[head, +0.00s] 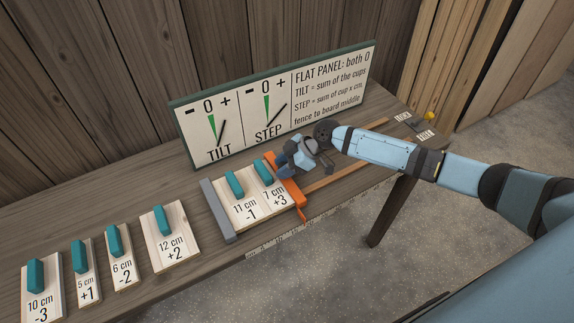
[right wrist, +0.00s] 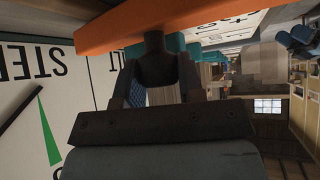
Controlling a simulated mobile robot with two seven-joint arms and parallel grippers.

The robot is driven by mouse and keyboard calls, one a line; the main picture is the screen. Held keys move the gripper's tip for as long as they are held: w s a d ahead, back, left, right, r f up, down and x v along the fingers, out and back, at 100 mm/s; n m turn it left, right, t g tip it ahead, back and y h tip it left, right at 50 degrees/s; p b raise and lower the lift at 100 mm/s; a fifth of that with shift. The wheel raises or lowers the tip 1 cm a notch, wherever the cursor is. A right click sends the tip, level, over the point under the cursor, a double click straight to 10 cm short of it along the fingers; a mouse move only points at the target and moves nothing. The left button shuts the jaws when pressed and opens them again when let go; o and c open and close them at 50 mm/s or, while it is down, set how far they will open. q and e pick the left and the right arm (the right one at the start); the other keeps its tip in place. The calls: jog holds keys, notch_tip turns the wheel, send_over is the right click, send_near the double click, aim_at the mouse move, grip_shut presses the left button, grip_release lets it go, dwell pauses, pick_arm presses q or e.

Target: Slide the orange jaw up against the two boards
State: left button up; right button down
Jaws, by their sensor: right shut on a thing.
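The orange jaw (head: 293,192) stands across the bench at the right edge of the 7 cm +3 board (head: 278,197). I cannot tell whether a thin gap is left between them. The 11 cm -1 board (head: 246,211) lies to its left, beside the grey fence (head: 217,210). Both boards have teal handles. My right gripper (head: 301,158) is at the jaw's far part. In the right wrist view its fingers are shut around a dark round knob (right wrist: 155,62) just below the orange jaw (right wrist: 180,30). My left gripper is not in view.
Several loose boards, such as the 12 cm +2 board (head: 172,240), lie to the left on the bench. A panel (head: 280,100) with TILT and STEP dials stands behind the jaw. A wooden rail (head: 340,172) runs right. A yellow knob (head: 429,115) sits at the far right end.

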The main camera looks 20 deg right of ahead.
jog(key=shift+s+a, duration=0.1)
jog(key=shift+a, duration=0.1)
jog(key=c, duration=1.1)
grip_release()
jog(key=o, duration=0.3)
jog(key=shift+o, duration=0.2)
jog(key=shift+a, duration=0.1)
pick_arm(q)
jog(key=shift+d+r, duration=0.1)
pick_arm(e)
jog(key=shift+d+r, duration=0.3)
jog(key=shift+d, duration=0.2)
pick_arm(q)
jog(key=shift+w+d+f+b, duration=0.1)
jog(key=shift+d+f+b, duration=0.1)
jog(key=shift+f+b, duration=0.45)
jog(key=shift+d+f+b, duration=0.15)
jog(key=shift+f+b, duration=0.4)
jog(key=shift+b, duration=0.2)
pick_arm(e)
jog(key=v, duration=1.2)
jog(key=shift+d+r, duration=0.2)
jog(key=shift+r, duration=0.15)
